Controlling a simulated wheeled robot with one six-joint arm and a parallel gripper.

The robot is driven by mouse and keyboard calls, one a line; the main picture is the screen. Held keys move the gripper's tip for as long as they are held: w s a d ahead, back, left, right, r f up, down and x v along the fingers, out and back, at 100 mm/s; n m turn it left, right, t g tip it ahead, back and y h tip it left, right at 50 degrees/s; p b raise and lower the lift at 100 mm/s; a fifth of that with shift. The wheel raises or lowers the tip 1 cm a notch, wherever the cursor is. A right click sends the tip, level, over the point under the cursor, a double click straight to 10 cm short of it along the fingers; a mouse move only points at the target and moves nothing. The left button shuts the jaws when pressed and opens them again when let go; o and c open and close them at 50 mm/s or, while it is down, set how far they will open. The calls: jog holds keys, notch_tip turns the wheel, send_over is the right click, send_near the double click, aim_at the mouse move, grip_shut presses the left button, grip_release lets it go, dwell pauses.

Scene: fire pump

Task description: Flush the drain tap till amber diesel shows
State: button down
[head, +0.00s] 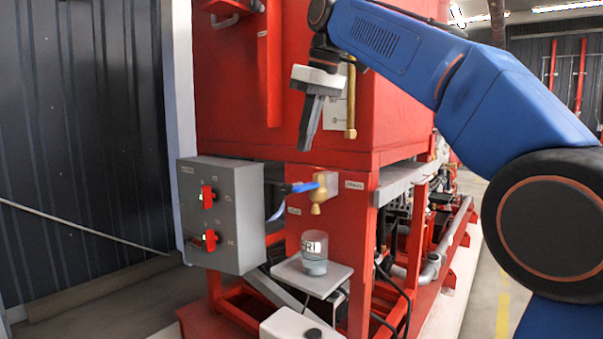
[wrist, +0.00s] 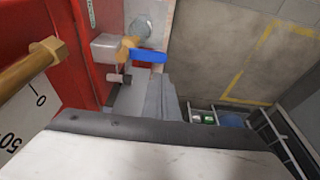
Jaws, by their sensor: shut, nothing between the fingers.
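The drain tap (head: 318,196) is a brass fitting with a blue lever on the red tank's front. Its lever (head: 299,187) points left, roughly level. In the wrist view the blue lever (wrist: 148,56) lies across beside the brass body (wrist: 126,46). A small lettered jar (head: 314,248) stands upright on a pale shelf (head: 327,278) below the tap. It looks clear above and grey below; I see no amber. No stream shows under the tap. My gripper (head: 304,146) is shut and empty, pointing down above the tap, apart from it. Its fingers (wrist: 164,98) show in the wrist view.
A grey control box (head: 220,243) with red switches stands left of the tap. A brass gauge tube (head: 351,100) runs down the tank behind my gripper. A white container (head: 292,326) sits low in front. Pipes and red frame rails lie right.

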aim_at(298, 187)
jog(key=x, duration=0.5)
jog(key=d+x, duration=0.1)
jog(key=x, duration=0.2)
jog(key=shift+s+f, duration=0.15)
jog(key=shift+s, duration=0.2)
jog(key=shift+a, duration=0.1)
